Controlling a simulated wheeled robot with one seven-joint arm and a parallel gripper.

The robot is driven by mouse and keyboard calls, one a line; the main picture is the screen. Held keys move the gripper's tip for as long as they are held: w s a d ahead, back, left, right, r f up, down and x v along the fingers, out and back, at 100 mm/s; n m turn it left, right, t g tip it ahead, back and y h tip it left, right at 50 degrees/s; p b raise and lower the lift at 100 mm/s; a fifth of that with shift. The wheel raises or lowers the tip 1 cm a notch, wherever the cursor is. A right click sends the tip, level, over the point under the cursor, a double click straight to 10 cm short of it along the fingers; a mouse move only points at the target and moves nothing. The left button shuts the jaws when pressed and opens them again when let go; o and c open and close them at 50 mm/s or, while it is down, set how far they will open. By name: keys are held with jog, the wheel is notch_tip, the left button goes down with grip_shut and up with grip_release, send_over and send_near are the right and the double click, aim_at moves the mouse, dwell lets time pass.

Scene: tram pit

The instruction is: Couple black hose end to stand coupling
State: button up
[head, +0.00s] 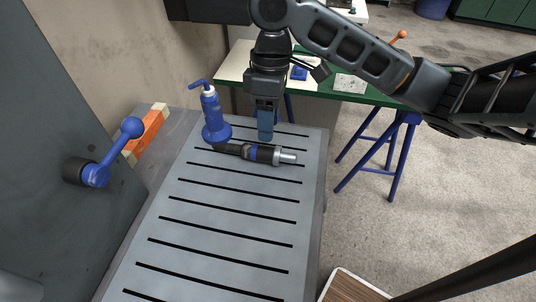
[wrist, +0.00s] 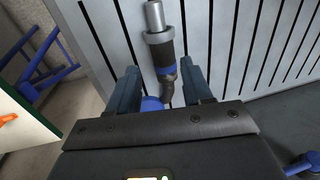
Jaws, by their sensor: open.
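The black hose end (head: 262,153) lies on the slotted grey bench top. It has a silver tip pointing right and a blue band. In the wrist view the hose end (wrist: 159,50) shows lengthwise between the finger lines, its silver tip away from me. A blue upright fitting (head: 212,112) with a pale top and side lever stands on the bench just left of it; I cannot tell if this is the stand coupling. My gripper (head: 265,128) points down, just behind the hose end in the head view. Its jaws (wrist: 160,78) are open; contact with the hose is not clear.
A grey panel (head: 60,150) with a blue ball-ended lever (head: 115,150) stands at the left. An orange block (head: 147,130) lies by the wall. A green table (head: 375,95) on blue trestles stands behind. The front slotted bench (head: 215,230) is clear.

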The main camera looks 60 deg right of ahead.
aim_at(264, 147)
jog(key=shift+a+f+p, duration=0.15)
jog(key=shift+a+f, duration=0.15)
jog(key=shift+f, duration=0.85)
jog(key=shift+a+f+p, duration=0.15)
jog(key=shift+a+f, duration=0.1)
jog(key=shift+f, duration=0.9)
jog(key=shift+a+f+p, duration=0.15)
jog(key=shift+a+f, duration=0.15)
jog(key=shift+f, duration=0.85)
grip_shut()
jog(key=shift+r, duration=0.15)
